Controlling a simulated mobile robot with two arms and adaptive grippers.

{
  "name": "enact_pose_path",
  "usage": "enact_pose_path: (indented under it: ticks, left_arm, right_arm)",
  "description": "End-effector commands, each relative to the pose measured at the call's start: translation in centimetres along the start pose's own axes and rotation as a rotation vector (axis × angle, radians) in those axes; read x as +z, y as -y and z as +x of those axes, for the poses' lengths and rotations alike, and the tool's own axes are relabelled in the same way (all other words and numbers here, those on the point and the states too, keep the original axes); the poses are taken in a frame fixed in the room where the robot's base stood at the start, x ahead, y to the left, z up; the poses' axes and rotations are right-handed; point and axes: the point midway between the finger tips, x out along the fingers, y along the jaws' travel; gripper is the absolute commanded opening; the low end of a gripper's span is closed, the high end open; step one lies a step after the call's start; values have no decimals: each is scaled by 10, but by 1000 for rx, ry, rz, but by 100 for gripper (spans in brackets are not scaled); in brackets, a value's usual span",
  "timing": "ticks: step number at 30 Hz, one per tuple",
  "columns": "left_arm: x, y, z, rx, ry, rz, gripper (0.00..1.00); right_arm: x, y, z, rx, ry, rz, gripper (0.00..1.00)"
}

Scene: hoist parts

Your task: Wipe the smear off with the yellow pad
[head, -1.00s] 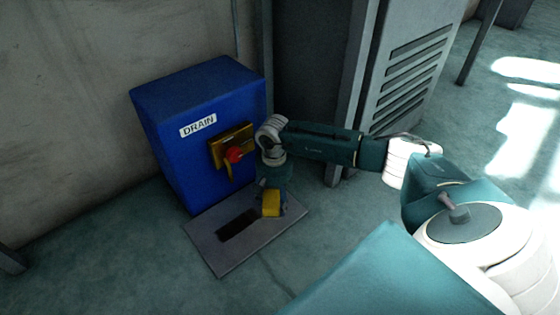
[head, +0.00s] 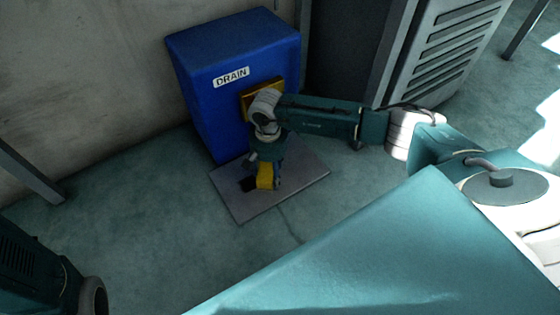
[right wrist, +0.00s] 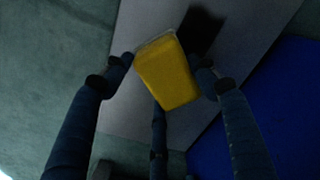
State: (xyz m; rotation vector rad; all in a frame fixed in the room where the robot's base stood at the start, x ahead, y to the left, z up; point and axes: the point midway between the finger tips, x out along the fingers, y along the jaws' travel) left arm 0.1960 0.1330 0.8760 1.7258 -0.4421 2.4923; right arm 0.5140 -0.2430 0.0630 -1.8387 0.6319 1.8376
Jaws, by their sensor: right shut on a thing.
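The yellow pad (head: 265,176) is held between the fingers of my right gripper (head: 266,170), low over the grey plate (head: 285,187) on the floor. In the right wrist view the smear (right wrist: 203,28) shows beyond the pad's far edge. I cannot tell whether the pad touches the plate. My left gripper is out of view.
A blue box (head: 232,78) labelled DRAIN stands right behind the plate, with a yellow-brown fitting (head: 258,98) partly hidden by my right wrist. A grey louvred cabinet (head: 450,60) stands at the right. The floor left of the plate is clear.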

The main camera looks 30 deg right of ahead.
Motion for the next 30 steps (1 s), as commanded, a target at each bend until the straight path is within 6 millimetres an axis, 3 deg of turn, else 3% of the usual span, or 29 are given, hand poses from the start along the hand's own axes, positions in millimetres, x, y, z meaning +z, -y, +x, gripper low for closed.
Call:
enact_pose_path:
  ticks: [8,24,30]
  left_arm:
    - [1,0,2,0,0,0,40]
    - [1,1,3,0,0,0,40]
    - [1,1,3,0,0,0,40]
  right_arm:
    - [12,13,0,1,3,-2,23]
    - [52,62,-2,0,0,-2,23]
    - [55,65,-2,1,-1,1,23]
